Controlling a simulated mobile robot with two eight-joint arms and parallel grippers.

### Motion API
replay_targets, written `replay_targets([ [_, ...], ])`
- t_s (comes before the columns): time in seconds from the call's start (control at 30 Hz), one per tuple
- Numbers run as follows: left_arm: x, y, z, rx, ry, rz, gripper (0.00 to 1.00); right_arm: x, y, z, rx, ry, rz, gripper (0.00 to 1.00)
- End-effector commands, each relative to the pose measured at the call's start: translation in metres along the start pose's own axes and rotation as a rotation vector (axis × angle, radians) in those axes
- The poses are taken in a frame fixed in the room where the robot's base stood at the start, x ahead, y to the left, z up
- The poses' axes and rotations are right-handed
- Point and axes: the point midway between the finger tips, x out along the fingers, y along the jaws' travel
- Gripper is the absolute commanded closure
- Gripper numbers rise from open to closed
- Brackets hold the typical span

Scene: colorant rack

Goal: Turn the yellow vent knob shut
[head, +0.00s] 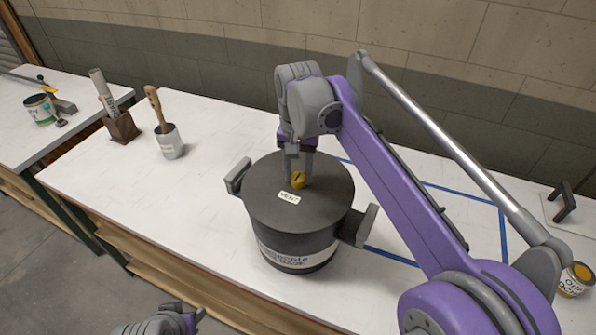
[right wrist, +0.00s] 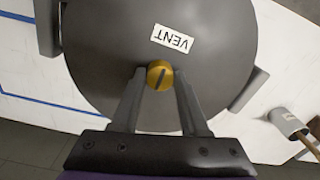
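The yellow vent knob (head: 298,180) sits on top of the lid of a dark grey pot (head: 262,212), beside a white VENT label (head: 289,197). In the right wrist view the knob (right wrist: 159,74) is round with a dark slot across it, slightly tilted from the picture's vertical. My right gripper (head: 299,176) points down at the knob. In the right wrist view its two fingers (right wrist: 160,76) stand on either side of the knob; whether they touch it I cannot tell. My left gripper (head: 190,318) is low at the bottom edge, its fingers mostly cut off.
The pot has side handles (head: 238,176) and stands on a white table (head: 100,185) with blue tape lines. A cup with a brush (head: 170,145) and a brown block holder (head: 121,127) stand at left. A yellow-topped can (head: 575,280) is at right.

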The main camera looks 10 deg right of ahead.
Motion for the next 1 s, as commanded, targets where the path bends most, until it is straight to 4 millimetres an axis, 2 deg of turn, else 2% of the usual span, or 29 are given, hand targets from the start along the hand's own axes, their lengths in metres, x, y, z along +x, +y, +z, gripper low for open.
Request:
replay_targets([
  [0.03,0.000,0.000,0.000,0.000,0.000,0.000,0.50,0.000,0.000,0.000,0.000,0.000,0.000,0.45],
  [0.1,0.000,0.000,0.000,0.000,0.000,0.000,0.50,0.000,0.000,0.000,0.000,0.000,0.000,0.32],
  [0.13,0.000,0.000,0.000,0.000,0.000,0.000,0.50,0.000,0.000,0.000,-0.001,0.000,0.000,0.29],
  [0.47,0.000,0.000,-0.001,0.000,0.000,0.000,0.50,-0.003,0.000,0.000,-0.001,0.000,0.000,0.29],
  [0.57,-0.002,0.000,-0.002,0.000,0.002,0.000,0.50,-0.014,0.000,0.000,-0.001,0.001,0.000,0.29],
  [0.8,-0.007,0.000,-0.011,0.000,0.011,0.000,0.50,-0.063,0.000,-0.001,-0.001,0.002,-0.001,0.29],
  [1.0,-0.012,0.000,-0.018,0.000,0.019,0.000,0.50,-0.096,-0.001,-0.001,-0.001,0.002,-0.001,0.29],
])
